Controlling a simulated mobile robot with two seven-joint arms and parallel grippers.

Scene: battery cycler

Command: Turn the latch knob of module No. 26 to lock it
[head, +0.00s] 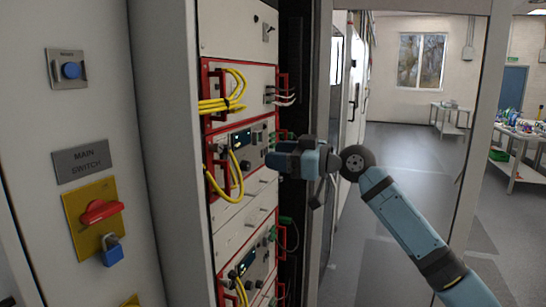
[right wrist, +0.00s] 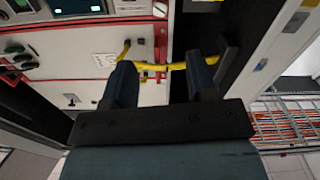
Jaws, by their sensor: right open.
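Rack modules with red frames stand stacked in the cabinet; the middle one (head: 240,150) has a small screen, dark knobs and a yellow cable loop (head: 222,190). No module number is legible, so I cannot tell which is No. 26, nor pick out its latch knob. My right gripper (head: 272,161) is beside the middle module's right edge, pointing left towards the rack. In the right wrist view my right gripper (right wrist: 163,72) is open, with a yellow cable (right wrist: 172,67) and a red-edged white panel beyond its fingers. Whether it touches anything is unclear. My left gripper is not in view.
An upper module with yellow cables (head: 235,88) and a lower module (head: 252,265) are above and below. A grey panel at left carries a red main switch (head: 101,211) and blue padlock (head: 112,250). Open floor (head: 400,150) and a side table (head: 515,160) lie to the right.

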